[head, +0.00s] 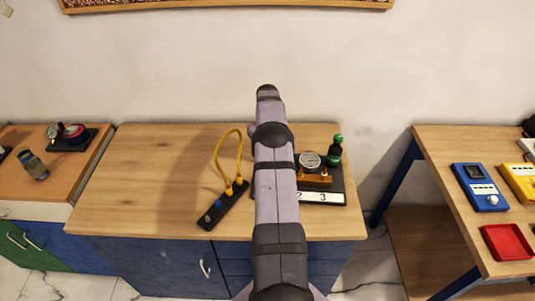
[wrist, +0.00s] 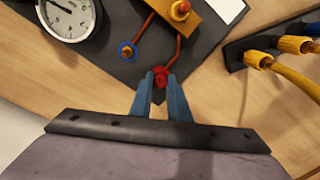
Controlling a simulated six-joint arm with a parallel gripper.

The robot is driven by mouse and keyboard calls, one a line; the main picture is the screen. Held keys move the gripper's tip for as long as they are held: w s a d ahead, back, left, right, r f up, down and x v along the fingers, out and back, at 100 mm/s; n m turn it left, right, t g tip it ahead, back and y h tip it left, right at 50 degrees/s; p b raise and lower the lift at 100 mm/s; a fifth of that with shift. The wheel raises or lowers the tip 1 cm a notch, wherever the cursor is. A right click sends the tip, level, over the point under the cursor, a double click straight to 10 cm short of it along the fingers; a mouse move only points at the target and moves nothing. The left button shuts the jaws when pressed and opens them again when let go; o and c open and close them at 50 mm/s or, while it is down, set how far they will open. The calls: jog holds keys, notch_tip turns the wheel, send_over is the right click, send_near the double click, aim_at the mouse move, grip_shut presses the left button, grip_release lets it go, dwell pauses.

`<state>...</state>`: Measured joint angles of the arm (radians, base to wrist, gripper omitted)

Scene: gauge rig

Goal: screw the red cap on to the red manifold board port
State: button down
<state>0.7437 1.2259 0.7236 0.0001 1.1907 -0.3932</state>
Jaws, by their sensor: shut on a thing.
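In the wrist view my gripper (wrist: 160,86) has its two blue fingers closed on the small red cap (wrist: 161,76). The cap is at the near corner of the dark manifold board (wrist: 105,68). A red pipe (wrist: 174,50) runs from the brass block to the spot at the cap. The red port itself is hidden by the cap and fingertips; I cannot tell whether the cap is seated or threaded. A blue-ringed port (wrist: 128,50) is to the left. In the head view my arm hides the gripper, the cap and part of the board (head: 337,177).
The board carries a round gauge (head: 309,160) and a brass block (head: 315,179). A green-topped bottle (head: 335,150) stands at its back right. A black strip (head: 223,206) with a yellow hose (head: 218,150) lies to the left. The left of the wooden top is clear.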

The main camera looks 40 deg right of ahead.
jog(key=m, duration=0.5)
jog(key=shift+f, duration=0.1)
jog(key=shift+a+m, duration=0.1)
jog(key=shift+m, duration=0.2)
jog(key=m, duration=0.4)
jog(key=shift+m+b, duration=0.3)
jog(key=shift+m, duration=0.1)
jog(key=shift+m, duration=0.7)
jog(key=m, duration=0.3)
jog(key=shift+m, duration=0.4)
jog(key=shift+a, duration=0.1)
